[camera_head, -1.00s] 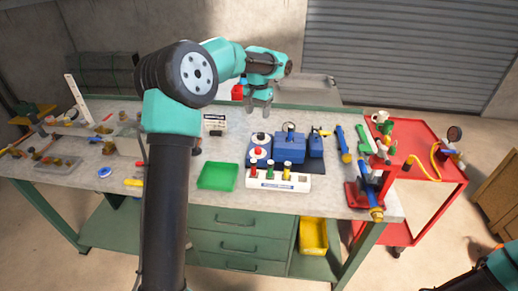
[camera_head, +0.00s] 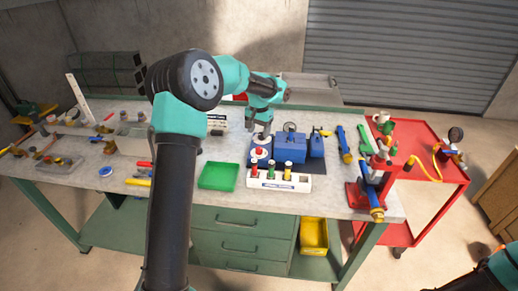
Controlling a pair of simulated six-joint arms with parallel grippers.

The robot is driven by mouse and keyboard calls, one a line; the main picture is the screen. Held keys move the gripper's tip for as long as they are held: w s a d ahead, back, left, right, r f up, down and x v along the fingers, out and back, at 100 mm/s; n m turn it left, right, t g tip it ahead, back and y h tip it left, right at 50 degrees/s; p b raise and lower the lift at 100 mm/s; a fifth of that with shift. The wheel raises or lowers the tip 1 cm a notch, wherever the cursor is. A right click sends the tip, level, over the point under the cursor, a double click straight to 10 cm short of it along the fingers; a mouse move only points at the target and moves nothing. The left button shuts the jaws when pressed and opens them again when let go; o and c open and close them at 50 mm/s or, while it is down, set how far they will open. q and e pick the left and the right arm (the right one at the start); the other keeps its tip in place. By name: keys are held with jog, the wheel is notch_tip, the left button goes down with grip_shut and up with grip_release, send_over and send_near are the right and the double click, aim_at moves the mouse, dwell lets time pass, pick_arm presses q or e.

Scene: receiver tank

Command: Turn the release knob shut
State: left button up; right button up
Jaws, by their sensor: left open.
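My left gripper (camera_head: 260,134) points down, open, over the rear of the left blue unit (camera_head: 258,161) on the bench. Its fingertips are at a small round knob on a white disc there and mostly hide it. I cannot tell whether they touch it. In front of it, a red knob (camera_head: 259,152) sits on a white disc. I cannot tell for sure which knob is the release knob. A larger blue box (camera_head: 290,149) and a smaller blue block (camera_head: 317,147) stand to the right. My right gripper is out of view; only part of my right arm shows at bottom right.
A white rack (camera_head: 280,183) with red, green and yellow-topped posts stands just in front. A green tray (camera_head: 217,176) lies to its left. Blue-handled tools (camera_head: 344,144) and a red stand (camera_head: 354,196) are at right, beside a red cart (camera_head: 432,190).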

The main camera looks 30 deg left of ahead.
aim_at(259, 149)
pick_arm(q)
notch_tip(259, 149, down, 9)
jog(key=shift+f, duration=0.1)
dwell(0.3)
jog(key=c, duration=0.9)
